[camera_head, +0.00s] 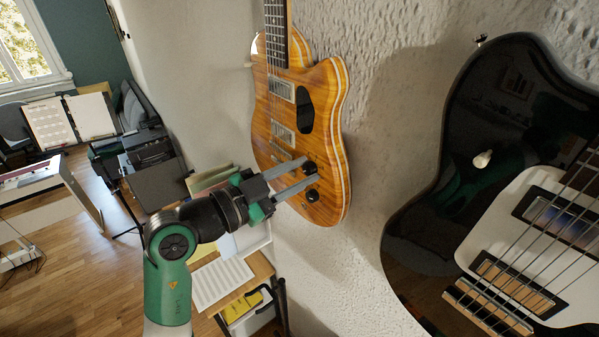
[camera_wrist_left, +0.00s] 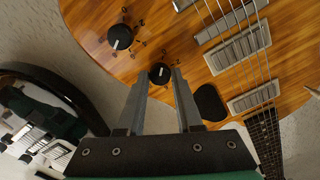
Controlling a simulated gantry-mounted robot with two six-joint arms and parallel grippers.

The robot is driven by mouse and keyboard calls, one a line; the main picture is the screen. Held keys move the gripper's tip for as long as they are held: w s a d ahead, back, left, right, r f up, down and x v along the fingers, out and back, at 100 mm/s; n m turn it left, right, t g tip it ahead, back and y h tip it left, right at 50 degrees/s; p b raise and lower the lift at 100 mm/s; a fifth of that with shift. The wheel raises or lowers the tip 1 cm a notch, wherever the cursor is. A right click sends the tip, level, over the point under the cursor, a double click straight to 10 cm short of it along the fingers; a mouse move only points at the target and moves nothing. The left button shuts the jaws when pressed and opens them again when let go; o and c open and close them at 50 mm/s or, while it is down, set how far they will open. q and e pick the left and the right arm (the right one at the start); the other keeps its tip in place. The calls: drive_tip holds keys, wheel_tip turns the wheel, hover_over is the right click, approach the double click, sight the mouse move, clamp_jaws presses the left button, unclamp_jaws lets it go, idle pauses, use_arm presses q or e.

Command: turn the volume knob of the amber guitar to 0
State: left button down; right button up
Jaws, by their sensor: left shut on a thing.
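The amber guitar (camera_head: 330,90) hangs on the wall and fills much of the left wrist view (camera_wrist_left: 105,15). It has two black knobs with white pointer lines. My left gripper (camera_head: 309,170) is shut on the knob nearer the pickups (camera_wrist_left: 159,73), with one finger on each side of it. The other knob (camera_head: 313,195) is free beside the fingers. It also shows in the left wrist view (camera_wrist_left: 120,37), with small marks around it. I cannot read which knob is labelled volume. My right gripper is out of view.
A black guitar (camera_head: 430,215) with a pale pickguard hangs at the right. Sheet music (camera_head: 222,282) lies on a surface below the amber guitar. A keyboard (camera_head: 30,172) stands at the far left. Bare wall lies between the guitars.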

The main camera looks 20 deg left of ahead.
use_arm(q)
drive_tip(key=c, duration=0.6)
unclamp_jaws()
drive_tip(key=b+v, duration=0.1)
drive_tip(key=v, duration=1)
drive_tip(key=shift+s+a, duration=0.2)
drive_tip(key=shift+s, duration=0.1)
drive_tip(key=shift+d, duration=0.1)
